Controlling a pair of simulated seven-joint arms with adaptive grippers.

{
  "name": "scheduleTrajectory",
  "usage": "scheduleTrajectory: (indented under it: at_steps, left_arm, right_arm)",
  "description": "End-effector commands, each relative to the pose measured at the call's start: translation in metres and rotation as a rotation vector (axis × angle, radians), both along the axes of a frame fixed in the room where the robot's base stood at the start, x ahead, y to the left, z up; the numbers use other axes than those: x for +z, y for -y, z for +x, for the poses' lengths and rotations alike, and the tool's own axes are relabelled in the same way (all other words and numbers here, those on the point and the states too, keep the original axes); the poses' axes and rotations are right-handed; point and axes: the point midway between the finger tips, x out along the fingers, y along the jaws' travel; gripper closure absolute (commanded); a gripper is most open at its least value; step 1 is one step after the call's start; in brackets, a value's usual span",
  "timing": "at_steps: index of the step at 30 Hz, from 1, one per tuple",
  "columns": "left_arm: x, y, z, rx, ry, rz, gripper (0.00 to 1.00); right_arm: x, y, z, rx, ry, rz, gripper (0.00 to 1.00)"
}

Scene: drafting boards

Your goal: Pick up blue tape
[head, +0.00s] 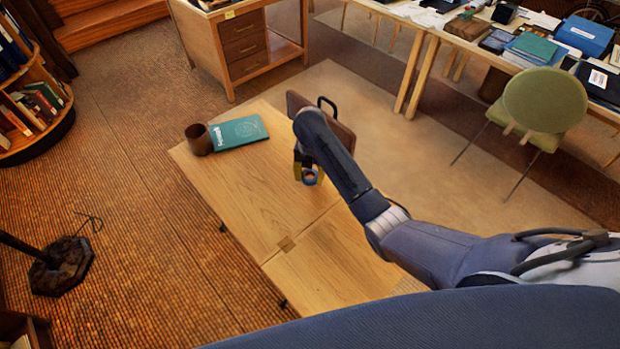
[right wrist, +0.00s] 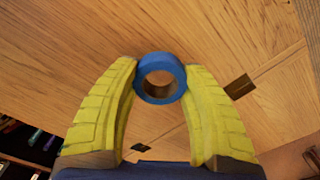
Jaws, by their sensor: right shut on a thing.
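The blue tape (right wrist: 160,60) is a ring with a brown inner core. In the right wrist view it sits between the tips of the two yellow fingers of my right gripper (right wrist: 160,82), which touch it on both sides. My left gripper is not in view.
A brown mug (head: 197,139) and a teal book (head: 240,132) are at the table's far left. A brown case (head: 342,135) with a black handle stands behind my right arm, partly hidden. The table's middle and near part are clear. A green chair (head: 545,100) stands at right.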

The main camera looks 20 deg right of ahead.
Motion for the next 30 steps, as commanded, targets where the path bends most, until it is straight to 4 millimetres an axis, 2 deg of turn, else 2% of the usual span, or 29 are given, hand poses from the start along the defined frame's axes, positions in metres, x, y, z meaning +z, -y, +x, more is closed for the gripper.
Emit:
scheduleTrajectory:
  at_steps: [7,15,24,30]
  left_arm:
    - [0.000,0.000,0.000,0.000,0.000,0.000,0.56]
    - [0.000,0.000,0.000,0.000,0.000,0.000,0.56]
    - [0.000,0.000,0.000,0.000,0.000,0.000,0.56]
    - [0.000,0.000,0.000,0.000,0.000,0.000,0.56]
  right_arm:
    - [0.041,-0.001,0.001,0.003,0.006,0.001,0.78]
    - [0.071,0.002,0.002,0.002,0.008,-0.003,0.78]
    - [0.097,0.003,0.001,0.003,0.006,-0.006,0.78]
    - [0.131,0.003,0.002,0.003,0.008,-0.008,0.78]
